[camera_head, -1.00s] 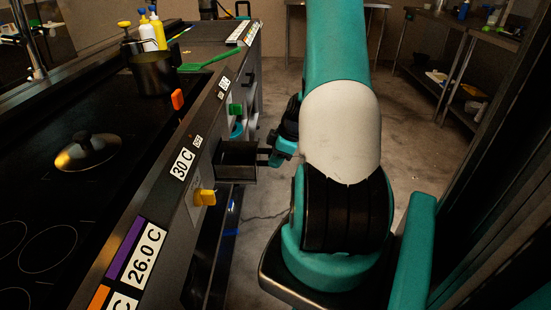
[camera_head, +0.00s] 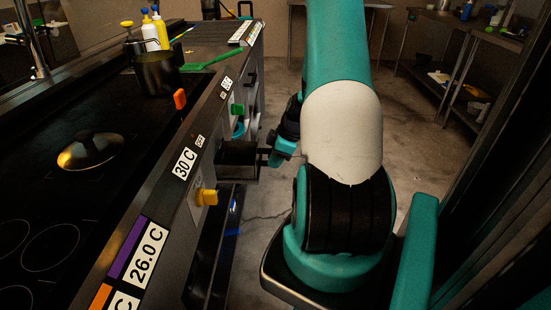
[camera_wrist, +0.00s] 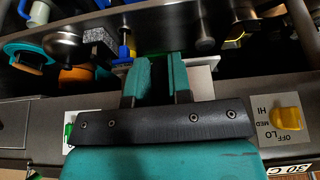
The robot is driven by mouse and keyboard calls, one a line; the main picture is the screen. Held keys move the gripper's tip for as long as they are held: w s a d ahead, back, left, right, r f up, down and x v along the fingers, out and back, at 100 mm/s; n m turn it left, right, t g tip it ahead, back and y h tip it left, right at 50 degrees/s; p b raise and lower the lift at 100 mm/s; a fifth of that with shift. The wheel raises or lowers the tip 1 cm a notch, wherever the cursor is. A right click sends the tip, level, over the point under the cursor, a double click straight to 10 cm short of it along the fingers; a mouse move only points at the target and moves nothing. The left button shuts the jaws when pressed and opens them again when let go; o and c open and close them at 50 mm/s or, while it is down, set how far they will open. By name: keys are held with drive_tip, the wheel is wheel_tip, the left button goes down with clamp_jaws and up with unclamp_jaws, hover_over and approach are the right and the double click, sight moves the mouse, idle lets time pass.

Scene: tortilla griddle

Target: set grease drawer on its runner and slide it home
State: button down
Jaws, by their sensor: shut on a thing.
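The grease drawer (camera_head: 238,159) is a small dark open-topped box. In the head view it is at the griddle's front, between the green knob and the yellow knob, with its outer end standing out into the aisle. My gripper (camera_head: 273,152) is shut on the drawer at its aisle side. Its teal fingers (camera_wrist: 157,78) show in the wrist view, with a narrow dark strip between them; the drawer's body cannot be made out there. The runner is hidden in the head view, and I cannot tell whether the drawer touches it.
The yellow knob (camera_head: 206,197) and green knob (camera_head: 237,109) jut from the griddle front (camera_head: 212,150). The yellow knob also shows in the wrist view (camera_wrist: 287,118). A lid (camera_head: 90,151) and a pot (camera_head: 158,72) stand on top. Bare floor (camera_head: 335,105) lies along the aisle.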

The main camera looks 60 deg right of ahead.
sight(256, 150)
drive_tip(key=shift+w+a, duration=0.5)
drive_tip(key=shift+w, duration=0.5)
drive_tip(key=shift+w+a, duration=0.5)
drive_tip(key=shift+w, duration=0.45)
drive_tip(key=shift+w+a, duration=0.5)
drive_tip(key=shift+w, duration=0.5)
idle(5.0)
